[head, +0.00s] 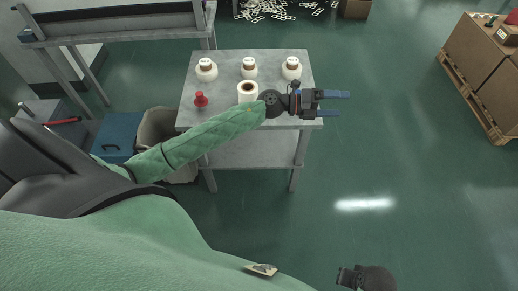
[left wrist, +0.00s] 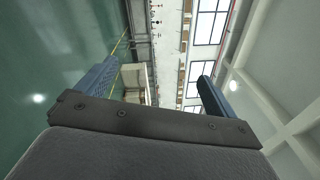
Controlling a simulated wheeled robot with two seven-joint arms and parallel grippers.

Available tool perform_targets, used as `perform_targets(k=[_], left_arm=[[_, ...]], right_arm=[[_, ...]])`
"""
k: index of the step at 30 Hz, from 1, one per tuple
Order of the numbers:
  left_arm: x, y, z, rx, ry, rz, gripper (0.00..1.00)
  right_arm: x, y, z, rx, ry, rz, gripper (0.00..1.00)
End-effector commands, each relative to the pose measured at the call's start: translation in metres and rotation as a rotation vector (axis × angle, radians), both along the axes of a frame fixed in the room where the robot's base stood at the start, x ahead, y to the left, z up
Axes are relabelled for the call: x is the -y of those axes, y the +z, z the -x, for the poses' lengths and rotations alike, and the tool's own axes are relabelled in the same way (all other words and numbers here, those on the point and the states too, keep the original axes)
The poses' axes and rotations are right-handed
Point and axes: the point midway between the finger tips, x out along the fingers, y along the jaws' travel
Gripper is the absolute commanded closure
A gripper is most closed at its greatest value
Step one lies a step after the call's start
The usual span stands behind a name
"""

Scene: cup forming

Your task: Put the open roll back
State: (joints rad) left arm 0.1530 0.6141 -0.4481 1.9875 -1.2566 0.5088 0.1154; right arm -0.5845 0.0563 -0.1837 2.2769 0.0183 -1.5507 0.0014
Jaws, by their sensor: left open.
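A small grey table (head: 222,62) stands ahead of me. Three white rolls are in a row along its back: a left one (head: 206,72), a middle one (head: 249,71) and a right one (head: 291,71). Another white roll (head: 247,88) with a dark open core stands nearer the front, just behind my left forearm. Its lower part is partly hidden by the arm. My left gripper (head: 338,103) is open and empty, past the table's right edge and pointing right. Its blue fingers also show in the left wrist view (left wrist: 150,90), with nothing between them. Part of my right arm shows at the bottom; its fingers are not visible.
A red-topped object (head: 200,99) stands on the table's left side. A beige bin (head: 158,127) and a blue box (head: 122,132) are left of the table. Cardboard boxes (head: 478,55) sit on a pallet at the right. The floor right of the table is clear.

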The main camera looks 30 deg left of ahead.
Motion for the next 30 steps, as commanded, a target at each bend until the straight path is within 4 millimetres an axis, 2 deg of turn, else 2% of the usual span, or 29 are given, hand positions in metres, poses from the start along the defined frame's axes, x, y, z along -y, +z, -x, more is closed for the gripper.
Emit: perform_targets(k=[4, 8, 13, 17, 20, 23, 27, 30], left_arm=[[-0.005, 0.005, 0.002, -0.125, 0.221, 0.298, 0.06], [-0.026, -0.008, 0.004, -0.272, 0.437, 0.514, 0.06], [-0.061, -0.054, 0.021, -0.521, 0.739, 0.742, 0.06], [-0.083, -0.107, 0.051, -0.749, 0.975, 0.861, 0.06], [-0.092, -0.152, 0.086, -0.946, 1.152, 0.919, 0.06], [-0.095, -0.196, 0.133, -1.16, 1.323, 0.945, 0.06], [-0.086, -0.248, 0.212, -1.481, 1.537, 0.922, 0.06], [-0.074, -0.271, 0.268, -1.694, 1.653, 0.87, 0.06]], right_arm=[[0.0, 0.0, 0.0, 0.0, 0.0, 0.0, 0.64], [0.0, 0.0, 0.0, -0.001, 0.0, 0.001, 0.64], [0.0, -0.001, 0.0, -0.001, 0.0, 0.001, 0.64], [0.0, -0.001, 0.0, -0.001, 0.0, 0.001, 0.64], [0.0, -0.001, 0.0, -0.001, 0.0, 0.0, 0.64], [0.0, -0.001, 0.0, -0.001, -0.001, 0.0, 0.64], [0.0, -0.001, 0.0, -0.001, -0.001, 0.0, 0.64], [0.0, 0.0, 0.0, 0.0, -0.001, 0.0, 0.64]])
